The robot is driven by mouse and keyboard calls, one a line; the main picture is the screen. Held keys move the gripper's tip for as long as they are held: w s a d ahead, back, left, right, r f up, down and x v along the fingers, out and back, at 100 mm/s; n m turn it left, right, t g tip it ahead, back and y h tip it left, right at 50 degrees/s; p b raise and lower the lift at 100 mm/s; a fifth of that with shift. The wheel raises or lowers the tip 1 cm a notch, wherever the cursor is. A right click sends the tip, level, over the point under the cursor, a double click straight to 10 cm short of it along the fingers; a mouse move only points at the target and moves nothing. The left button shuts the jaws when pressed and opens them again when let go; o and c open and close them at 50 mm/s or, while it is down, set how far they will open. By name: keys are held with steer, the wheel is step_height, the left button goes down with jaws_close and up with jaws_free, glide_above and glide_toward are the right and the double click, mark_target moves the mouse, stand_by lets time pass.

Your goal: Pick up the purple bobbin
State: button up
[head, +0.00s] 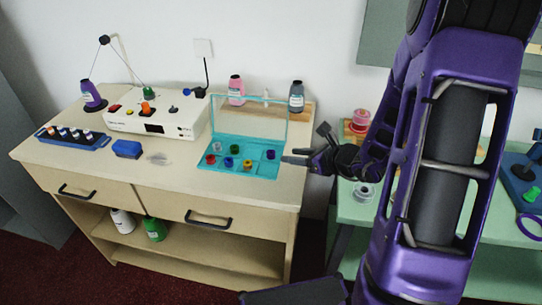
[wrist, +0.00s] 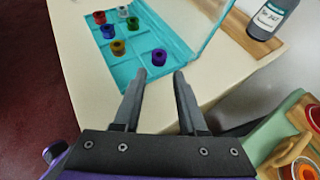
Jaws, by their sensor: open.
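The purple bobbin (head: 271,155) sits in the right end of an open teal case (head: 262,175) on the counter. It also shows in the wrist view (wrist: 159,57), upright, just beyond my fingertips. My gripper (head: 289,156) is just right of the case in the head view. In the wrist view my gripper (wrist: 160,73) is open and empty, its fingers apart, with the bobbin ahead of the gap. The fingers do not appear to touch the bobbin.
A grey bottle (head: 296,96) is behind. A green table (head: 350,209) stands to the right.

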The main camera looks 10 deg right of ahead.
mark_target(273, 154)
steer(key=x, duration=0.7)
steer(key=shift+w+a+f, duration=0.1)
steer(key=shift+w+a, duration=0.15)
jaws_close()
